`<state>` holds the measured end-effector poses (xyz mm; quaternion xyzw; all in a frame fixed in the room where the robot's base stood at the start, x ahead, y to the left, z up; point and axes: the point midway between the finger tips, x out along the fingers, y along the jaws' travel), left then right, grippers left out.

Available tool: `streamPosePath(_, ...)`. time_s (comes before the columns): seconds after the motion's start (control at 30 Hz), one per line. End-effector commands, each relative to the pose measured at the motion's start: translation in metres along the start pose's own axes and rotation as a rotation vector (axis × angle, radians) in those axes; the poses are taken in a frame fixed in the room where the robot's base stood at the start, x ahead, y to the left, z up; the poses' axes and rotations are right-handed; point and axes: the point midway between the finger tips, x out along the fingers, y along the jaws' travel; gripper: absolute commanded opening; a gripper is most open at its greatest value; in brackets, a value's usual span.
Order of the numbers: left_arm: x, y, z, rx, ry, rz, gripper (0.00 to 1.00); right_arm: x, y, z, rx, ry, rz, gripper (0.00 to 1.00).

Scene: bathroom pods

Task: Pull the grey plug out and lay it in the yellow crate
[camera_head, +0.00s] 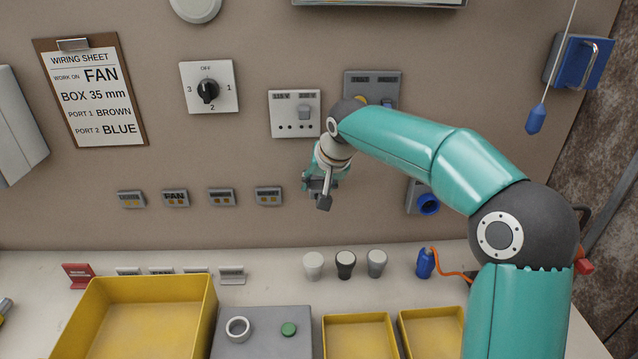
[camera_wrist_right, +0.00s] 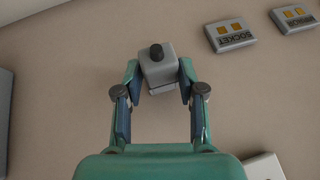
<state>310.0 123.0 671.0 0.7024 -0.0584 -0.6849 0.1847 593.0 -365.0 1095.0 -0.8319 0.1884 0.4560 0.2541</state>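The grey plug (camera_wrist_right: 158,72), a small grey block with a black stub, sits between the fingertips of my right gripper (camera_wrist_right: 160,78) in the wrist view, with both fingers against its sides. In the head view my right gripper (camera_head: 320,184) is in front of the wall, and the plug (camera_head: 324,202) hangs at its tips, clear of the wall plates. A large yellow crate (camera_head: 207,315) stands on the bench at the lower left, its visible floor empty. My left gripper is not in view.
Two smaller yellow trays (camera_head: 358,318) stand at the bench's front. A grey box (camera_head: 262,346) with a white ring and green button lies beside the large crate. White, black and grey knob-like pieces (camera_head: 346,263) stand behind. A voltage plate (camera_head: 284,100) is on the wall.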

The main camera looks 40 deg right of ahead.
Motion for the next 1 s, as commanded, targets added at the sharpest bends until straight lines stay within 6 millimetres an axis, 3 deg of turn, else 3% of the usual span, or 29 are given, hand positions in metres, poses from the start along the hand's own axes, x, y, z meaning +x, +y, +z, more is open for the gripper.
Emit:
streamPosePath(0.03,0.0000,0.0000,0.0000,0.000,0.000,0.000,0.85,-0.0002,0.0006,-0.0001,0.001,0.000,0.001,0.18)
streamPosePath(0.1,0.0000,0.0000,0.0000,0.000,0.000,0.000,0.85,-0.0002,0.0007,-0.0001,0.001,0.000,0.001,0.06)
streamPosePath(0.13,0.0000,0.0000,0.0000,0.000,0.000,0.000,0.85,-0.0003,0.0006,-0.0003,0.001,0.000,0.001,0.35)
streamPosePath(0.3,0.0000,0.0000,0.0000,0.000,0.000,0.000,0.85,-0.0004,0.0008,-0.0003,0.002,0.000,0.002,0.07)
streamPosePath(0.37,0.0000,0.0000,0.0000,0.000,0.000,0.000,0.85,-0.0004,0.0009,-0.0003,0.002,0.000,0.002,0.00)
streamPosePath(1.0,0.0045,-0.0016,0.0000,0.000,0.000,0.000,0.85,-0.0024,0.0013,0.0054,0.004,-0.003,0.002,0.00)
